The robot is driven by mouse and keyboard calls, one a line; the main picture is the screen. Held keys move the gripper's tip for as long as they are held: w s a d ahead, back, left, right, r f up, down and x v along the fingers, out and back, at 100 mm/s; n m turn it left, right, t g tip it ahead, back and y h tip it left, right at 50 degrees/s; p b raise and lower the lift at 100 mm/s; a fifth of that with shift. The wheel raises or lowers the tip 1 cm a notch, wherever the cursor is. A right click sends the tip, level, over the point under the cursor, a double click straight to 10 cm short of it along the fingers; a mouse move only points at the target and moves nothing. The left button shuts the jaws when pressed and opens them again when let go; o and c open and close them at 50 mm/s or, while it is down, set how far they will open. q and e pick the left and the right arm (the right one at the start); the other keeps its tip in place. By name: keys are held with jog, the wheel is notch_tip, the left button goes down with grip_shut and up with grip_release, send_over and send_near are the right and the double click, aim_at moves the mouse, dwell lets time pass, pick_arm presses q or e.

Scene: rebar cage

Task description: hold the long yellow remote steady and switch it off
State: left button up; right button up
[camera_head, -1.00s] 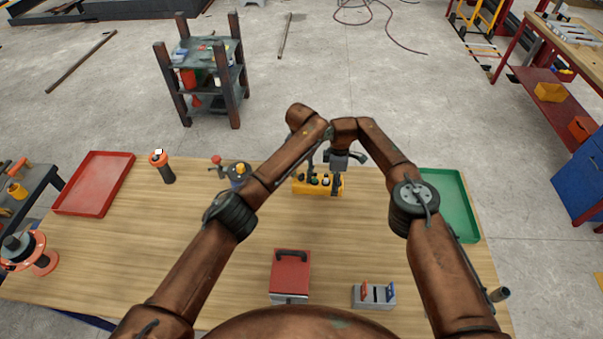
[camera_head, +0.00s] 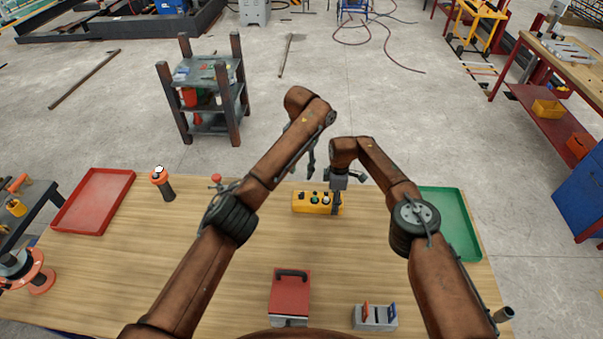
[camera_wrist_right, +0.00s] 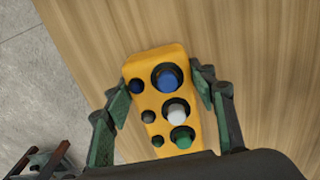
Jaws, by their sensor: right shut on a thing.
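The yellow remote (camera_head: 303,208) lies at the back middle of the wooden table. In the right wrist view the remote (camera_wrist_right: 155,60) shows large blue, white and green buttons beside a row of smaller dark ones. My right gripper (camera_wrist_right: 162,98) is shut on the remote, one finger against each long side. In the head view my right gripper (camera_head: 337,195) covers the remote's right end. My left gripper (camera_head: 311,160) hangs in the air above and behind the remote, apart from it; its finger gap cannot be made out.
A red tray (camera_head: 72,206), an orange-topped cylinder (camera_head: 162,185) and a partly hidden red-knobbed device (camera_head: 217,180) are at left. A green tray (camera_head: 462,235) is at right. A red box (camera_head: 290,295) and a grey holder (camera_head: 375,319) stand in front. The table's middle is clear.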

jog(key=o, duration=1.6)
